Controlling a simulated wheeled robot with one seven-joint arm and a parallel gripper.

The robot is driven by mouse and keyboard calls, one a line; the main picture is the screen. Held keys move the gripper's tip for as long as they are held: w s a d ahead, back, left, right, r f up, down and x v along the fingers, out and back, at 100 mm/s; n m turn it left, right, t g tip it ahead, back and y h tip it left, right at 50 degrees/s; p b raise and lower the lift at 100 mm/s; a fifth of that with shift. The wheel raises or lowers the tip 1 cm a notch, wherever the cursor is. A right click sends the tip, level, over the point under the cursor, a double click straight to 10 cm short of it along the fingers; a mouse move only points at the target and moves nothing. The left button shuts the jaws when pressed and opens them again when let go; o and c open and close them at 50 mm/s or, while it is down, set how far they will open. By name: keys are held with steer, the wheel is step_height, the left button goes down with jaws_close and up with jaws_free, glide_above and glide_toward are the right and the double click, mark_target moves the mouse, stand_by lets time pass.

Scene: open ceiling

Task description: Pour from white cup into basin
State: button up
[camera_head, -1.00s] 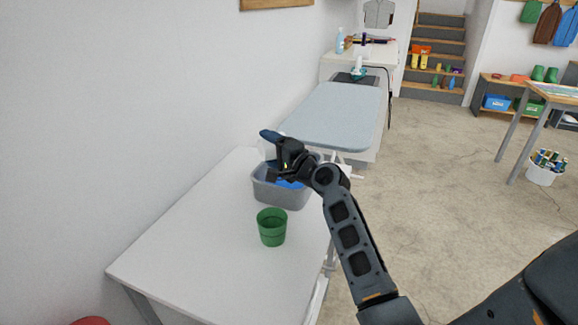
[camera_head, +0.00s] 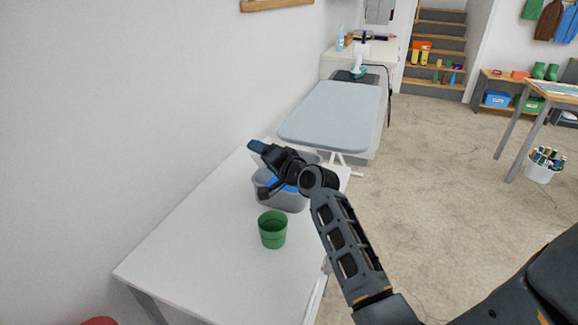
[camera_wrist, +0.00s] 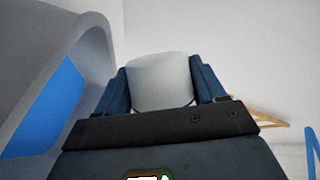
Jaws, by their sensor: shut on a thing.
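My gripper (camera_head: 262,168) is beside and over the left part of the grey basin (camera_head: 287,203) on the white table. In the wrist view, the two dark blue fingers of my gripper (camera_wrist: 162,80) are shut on the white cup (camera_wrist: 160,84), one on each side of it. In the head view the cup cannot be made out clearly against the white background. The basin (camera_wrist: 60,62) fills the left of the wrist view, with blue inside it. The wrist view is strongly tilted. The cup's contents are hidden.
A green cup (camera_head: 273,231) stands on the white table (camera_head: 190,255), just in front of the basin. A pale blue ironing board (camera_head: 335,115) is behind the table. The left and front of the table are clear. A wall runs along the left.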

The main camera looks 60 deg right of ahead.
mark_target(253, 156)
steer(key=shift+r+n+p, duration=0.4)
steer(key=shift+r+p, duration=0.05)
steer(key=shift+r, duration=0.15)
steer(key=shift+a+f+n+g, duration=0.1)
steer(key=shift+f+n+g, duration=0.2)
steer(key=shift+f+n, duration=0.2)
steer(key=shift+w+a+f+n+g+p, duration=0.15)
steer(key=shift+f+n+g+p, duration=0.3)
steer(key=shift+n, duration=0.45)
steer(key=shift+w+a+r+n+h+p, duration=0.15)
steer(key=shift+r+n+h+p, duration=0.15)
steer(key=shift+p, duration=0.25)
steer(key=n+p, duration=0.1)
steer(key=p, duration=0.1)
steer(key=w+a+r+n+g+p, duration=0.1)
steer(key=p, duration=0.1)
steer(key=shift+w+a+h, duration=0.25)
steer(key=shift+h, duration=0.05)
steer(key=shift+w+a+r+n+g+h, duration=0.3)
steer(key=shift+w+a+n, duration=0.1)
steer(key=shift+n, duration=0.35)
steer(key=shift+w+a+r+n+g+h, duration=0.15)
steer(key=shift+w+a+r+n+h, duration=0.15)
steer(key=shift+n, duration=0.45)
